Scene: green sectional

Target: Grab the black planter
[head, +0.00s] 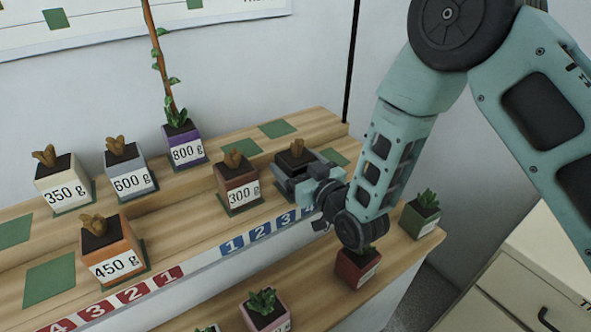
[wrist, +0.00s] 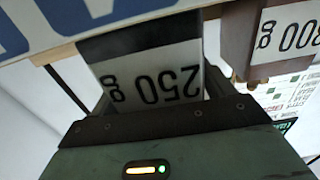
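The black planter (head: 296,157) stands on the upper wooden shelf at the back right, with dark soil and a brown sprout on top. My gripper (head: 300,181) reaches it from the right front and hides much of its lower part. In the wrist view the planter (wrist: 140,38) shows upside down, with a white label reading 250 g, between the two fingers (wrist: 155,95). The fingers lie along its sides. I cannot tell whether they press on it or leave a small gap.
The brown 300 g planter (head: 238,182) stands close on the left; it also shows in the wrist view (wrist: 285,40). The purple 800 g planter (head: 183,146) with a tall plant is farther left. A red planter (head: 356,268) and a green planter (head: 420,216) stand below my forearm.

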